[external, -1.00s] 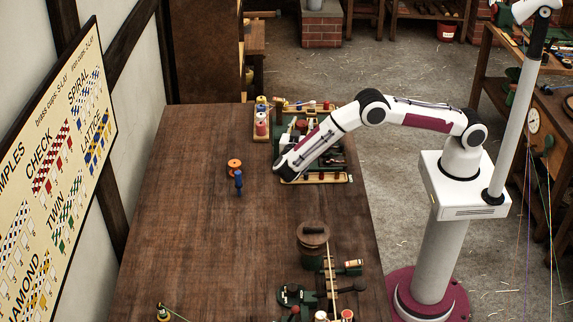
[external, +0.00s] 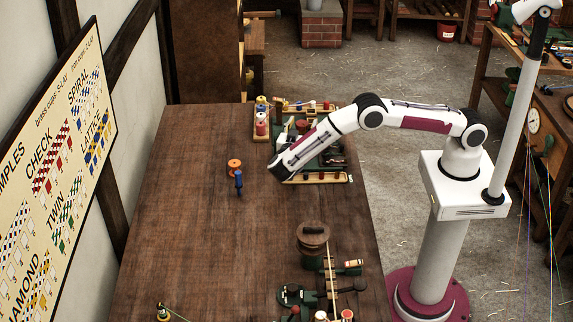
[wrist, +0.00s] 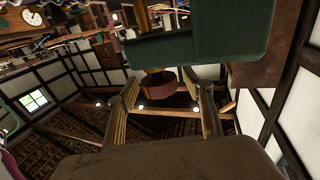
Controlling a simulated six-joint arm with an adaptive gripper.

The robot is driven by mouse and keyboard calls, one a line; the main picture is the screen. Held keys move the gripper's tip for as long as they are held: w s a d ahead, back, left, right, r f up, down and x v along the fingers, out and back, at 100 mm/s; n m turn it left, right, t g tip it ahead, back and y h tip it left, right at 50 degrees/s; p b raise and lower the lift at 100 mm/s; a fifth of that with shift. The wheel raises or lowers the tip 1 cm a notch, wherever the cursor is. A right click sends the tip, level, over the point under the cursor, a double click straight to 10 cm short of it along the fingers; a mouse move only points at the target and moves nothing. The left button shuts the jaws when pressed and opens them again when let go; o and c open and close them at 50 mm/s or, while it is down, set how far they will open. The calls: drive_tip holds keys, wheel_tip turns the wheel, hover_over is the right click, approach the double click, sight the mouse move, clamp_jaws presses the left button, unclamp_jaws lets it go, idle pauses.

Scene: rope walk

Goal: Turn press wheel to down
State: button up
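My gripper (wrist: 168,100) shows in the wrist view with its two fingers apart. A dark red round piece (wrist: 158,89) on a brass-coloured shaft lies between the fingers in the picture; I see no clear contact. A green block (wrist: 165,48) is beside it. I cannot tell whether the red piece is part of the press wheel. In the external view my arm's end is at the left edge of the green apparatus (external: 331,159), and the fingers are hidden there. No press wheel can be clearly told there.
An orange reel (external: 235,164) and a blue upright piece (external: 239,181) stand left of my arm's end. A brown round-topped drum (external: 313,236) and green fittings (external: 294,296) stand toward the front. The left part of the wooden table (external: 190,230) is mostly clear.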

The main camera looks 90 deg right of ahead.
sight(300, 128)
drive_tip(key=shift+a, duration=0.1)
drive_tip(key=shift+v, duration=3.6)
drive_tip(key=shift+r, duration=0.1)
